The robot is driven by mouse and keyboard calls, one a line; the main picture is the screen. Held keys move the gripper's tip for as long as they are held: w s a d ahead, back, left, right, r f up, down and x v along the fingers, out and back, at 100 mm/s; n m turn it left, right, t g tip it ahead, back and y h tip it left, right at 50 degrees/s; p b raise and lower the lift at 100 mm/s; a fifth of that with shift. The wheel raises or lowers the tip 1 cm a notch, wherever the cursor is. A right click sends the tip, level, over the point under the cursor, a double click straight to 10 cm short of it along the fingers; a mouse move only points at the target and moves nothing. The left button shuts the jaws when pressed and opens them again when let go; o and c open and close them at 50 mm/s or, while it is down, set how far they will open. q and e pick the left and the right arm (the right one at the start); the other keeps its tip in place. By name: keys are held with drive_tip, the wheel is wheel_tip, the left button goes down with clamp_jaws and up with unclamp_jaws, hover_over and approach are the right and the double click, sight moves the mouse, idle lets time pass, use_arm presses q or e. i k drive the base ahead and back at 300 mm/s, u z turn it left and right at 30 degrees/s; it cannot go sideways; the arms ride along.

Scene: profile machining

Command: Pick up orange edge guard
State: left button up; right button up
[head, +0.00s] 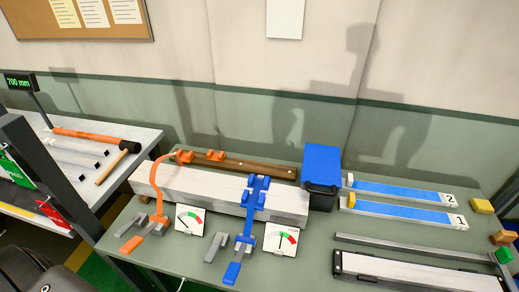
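Two small orange pieces sit on a long brown wooden strip (250,168) behind the pale beam. The left orange piece (185,157) is close to the top of an orange clamp (158,190), and the right orange piece (216,156) stands apart from it. They look like edge guards, but they are too small to tell for certain. The orange clamp is at the left part of the beam (215,190), with its orange handle toward the front. Neither of my grippers shows in the head view.
Two gauge cards (190,219) (281,239) stand in front. A blue-lidded bin (321,175) is right of the beam. Blue-topped rails (400,190) and long metal profiles (420,272) lie at right. A hammer (119,160) lies on the left bench.

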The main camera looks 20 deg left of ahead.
sight(184, 157)
drive_tip(key=z, duration=2.05)
drive_tip(key=k, duration=1.45)
drive_tip(key=u, duration=1.8)
drive_tip(key=i, duration=1)
drive_tip(key=z, duration=0.5)
